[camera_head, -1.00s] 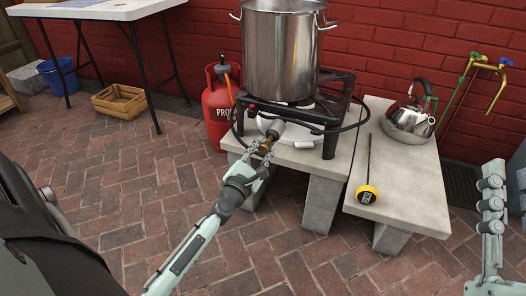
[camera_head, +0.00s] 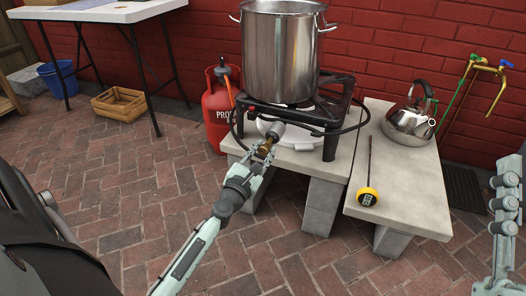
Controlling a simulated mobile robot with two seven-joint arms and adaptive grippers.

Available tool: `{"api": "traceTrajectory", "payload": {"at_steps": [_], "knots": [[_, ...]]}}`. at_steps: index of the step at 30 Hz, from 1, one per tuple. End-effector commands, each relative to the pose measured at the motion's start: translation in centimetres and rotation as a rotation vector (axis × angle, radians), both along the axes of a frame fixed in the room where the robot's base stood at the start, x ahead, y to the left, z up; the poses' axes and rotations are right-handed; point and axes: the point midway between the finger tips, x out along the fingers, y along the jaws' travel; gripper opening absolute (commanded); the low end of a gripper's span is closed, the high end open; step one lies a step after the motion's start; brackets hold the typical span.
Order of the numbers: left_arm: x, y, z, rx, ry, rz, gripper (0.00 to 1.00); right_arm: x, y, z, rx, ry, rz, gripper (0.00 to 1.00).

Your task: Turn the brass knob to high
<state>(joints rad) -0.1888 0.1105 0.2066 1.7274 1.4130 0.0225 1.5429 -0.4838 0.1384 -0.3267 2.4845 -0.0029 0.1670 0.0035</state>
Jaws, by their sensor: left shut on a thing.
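The brass knob (camera_head: 264,147) is at the front of the black burner stand (camera_head: 331,118), at the end of a grey valve piece. My left gripper (camera_head: 262,152) is shut on the brass knob, and its fingers partly cover it. A large steel pot (camera_head: 281,55) stands on the burner. My right arm is at the right edge of the view; its gripper fingertips cannot be made out.
A red propane cylinder (camera_head: 217,112) with a hose stands left of the burner. On the concrete bench (camera_head: 405,196) are a steel kettle (camera_head: 409,121) and a yellow dial thermometer (camera_head: 367,196). A wooden crate (camera_head: 119,104) lies on the brick floor at left.

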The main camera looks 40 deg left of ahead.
Motion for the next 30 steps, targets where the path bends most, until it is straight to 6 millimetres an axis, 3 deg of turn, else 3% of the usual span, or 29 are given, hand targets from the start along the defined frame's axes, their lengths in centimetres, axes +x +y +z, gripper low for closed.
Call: {"api": "traceTrajectory", "payload": {"at_steps": [1,2,6,15,19,30], "knots": [[0.1,0.0,0.2,0.001,-0.003,-0.001,0.00,0.0,0.0,0.0,0.000,0.000,0.000,0.26],[0.1,0.0,0.2,0.002,-0.003,-0.001,0.31,0.0,0.0,0.0,0.000,0.001,0.000,0.26],[0.1,0.0,0.1,0.001,-0.002,-0.001,0.48,0.0,0.0,0.0,-0.001,0.002,0.000,0.26],[-0.1,0.0,0.0,0.002,-0.001,0.000,0.49,0.0,0.0,0.2,-0.002,-0.004,0.000,0.26],[-1.1,-0.1,0.0,0.005,0.001,-0.001,0.49,0.0,0.0,0.2,-0.001,-0.003,0.001,0.26],[-8.4,-1.8,-0.1,0.004,0.003,-0.003,0.49,0.0,0.0,0.1,-0.001,0.000,0.001,0.26]]}}
